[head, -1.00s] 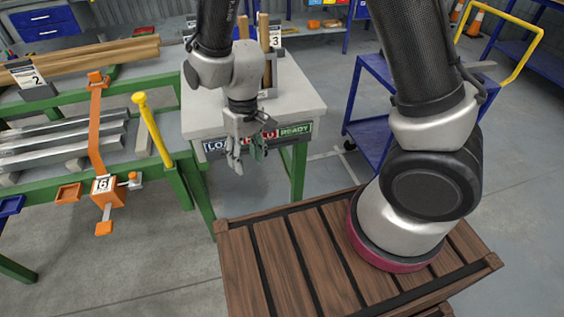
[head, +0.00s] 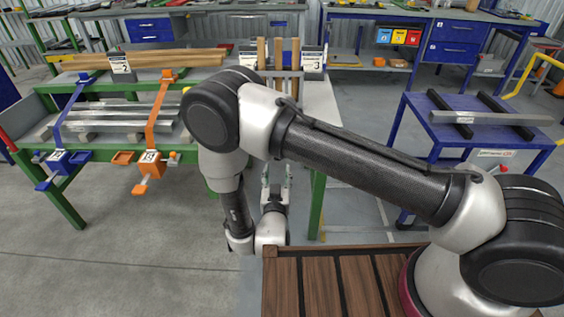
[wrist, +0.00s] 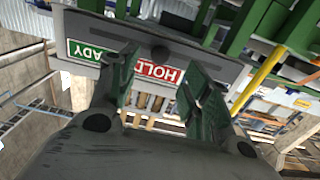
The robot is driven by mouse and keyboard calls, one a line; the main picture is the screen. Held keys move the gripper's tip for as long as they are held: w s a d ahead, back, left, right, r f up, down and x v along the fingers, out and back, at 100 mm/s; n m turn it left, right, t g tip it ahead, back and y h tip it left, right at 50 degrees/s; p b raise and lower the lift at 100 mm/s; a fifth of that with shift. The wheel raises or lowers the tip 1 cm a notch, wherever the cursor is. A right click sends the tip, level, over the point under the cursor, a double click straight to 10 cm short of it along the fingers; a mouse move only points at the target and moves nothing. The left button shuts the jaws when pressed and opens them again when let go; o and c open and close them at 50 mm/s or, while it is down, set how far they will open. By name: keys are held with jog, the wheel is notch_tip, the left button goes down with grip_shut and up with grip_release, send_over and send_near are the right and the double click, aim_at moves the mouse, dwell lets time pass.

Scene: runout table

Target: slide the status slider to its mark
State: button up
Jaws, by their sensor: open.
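The status board shows upside down in the wrist view, a grey panel (wrist: 225,68) with a white-on-green READY label (wrist: 92,52) and a red HOLD label (wrist: 160,72). A dark round spot, possibly the slider's knob (wrist: 160,53), is by the HOLD label; I cannot tell for certain. My gripper (wrist: 160,92) is open and empty, its green-padded fingers spread in front of the board, partly covering it. In the head view my gripper (head: 277,182) points away from me, in front of the white-topped table (head: 322,104). My arm hides the board there.
Orange clamp (head: 148,160) and blue clamp (head: 60,158) hang on the green rack at left. Timber (head: 160,61) and metal bars (head: 120,118) lie on it. A blue cart (head: 480,130) stands right. Open floor (head: 130,225) lies front left.

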jog(key=w, duration=0.7)
jog(key=shift+w+r, duration=0.15)
jog(key=shift+w, duration=0.2)
jog(key=shift+d, duration=0.1)
